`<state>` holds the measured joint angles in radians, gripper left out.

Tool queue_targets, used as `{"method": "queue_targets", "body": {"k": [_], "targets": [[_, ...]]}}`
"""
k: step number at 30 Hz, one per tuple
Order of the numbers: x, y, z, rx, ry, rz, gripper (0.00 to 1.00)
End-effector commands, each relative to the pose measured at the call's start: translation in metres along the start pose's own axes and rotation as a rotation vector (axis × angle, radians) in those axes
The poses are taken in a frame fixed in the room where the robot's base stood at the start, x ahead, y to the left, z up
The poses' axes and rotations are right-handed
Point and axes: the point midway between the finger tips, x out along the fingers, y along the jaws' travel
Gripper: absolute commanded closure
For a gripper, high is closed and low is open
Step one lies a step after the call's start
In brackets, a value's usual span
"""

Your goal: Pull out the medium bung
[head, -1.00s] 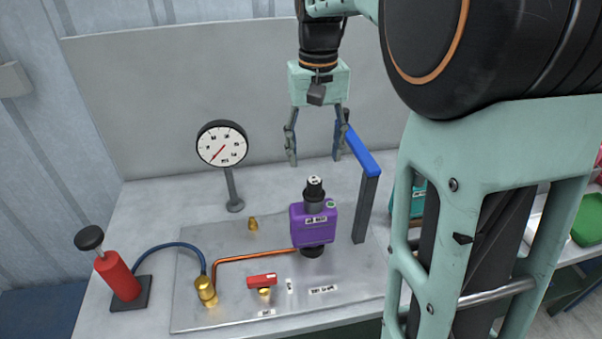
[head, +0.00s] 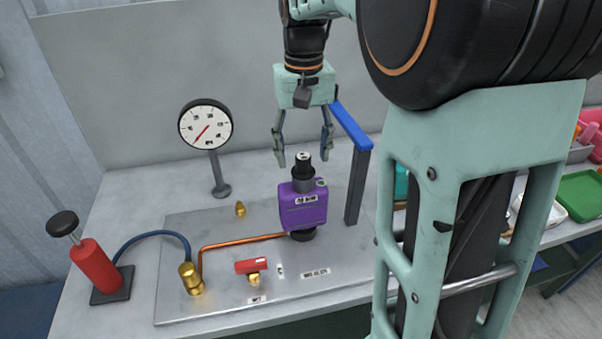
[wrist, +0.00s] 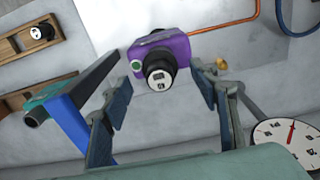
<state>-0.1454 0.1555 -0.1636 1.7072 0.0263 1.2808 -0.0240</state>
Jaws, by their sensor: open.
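A black bung (head: 302,169) with a pale-marked top sits upright in the top of a purple muffler (head: 303,208). Its marking is too small to read. In the wrist view the bung (wrist: 159,74) appears end-on between my fingers, standing out of the muffler (wrist: 160,47). My gripper (head: 304,158) points down above the muffler, open and empty, its fingertips close to the height of the bung's top. I cannot tell how exactly the fingers straddle it. The muffler's lower end rests on a dark fitting (head: 302,235) on the metal plate.
A blue-topped post (head: 354,150) stands close right of my gripper. A gauge (head: 206,125), red pump (head: 98,264), copper pipe (head: 240,241) and red-handled valve (head: 252,266) are on the bench. In the wrist view another black bung (wrist: 42,32) sits in a wooden rack (wrist: 20,42).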

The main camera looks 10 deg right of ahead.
Motion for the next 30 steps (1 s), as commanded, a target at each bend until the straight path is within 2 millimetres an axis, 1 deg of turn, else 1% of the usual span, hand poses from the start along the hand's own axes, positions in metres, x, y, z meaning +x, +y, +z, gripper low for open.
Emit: {"method": "queue_targets", "body": {"k": [1, 6, 30], "targets": [[0.011, 0.0, 0.0, 0.0, -0.002, 0.0, 0.45], [0.023, 0.0, 0.0, 0.0, -0.001, 0.0, 0.45], [0.022, 0.0, 0.0, 0.001, -0.001, 0.0, 0.45]]}}
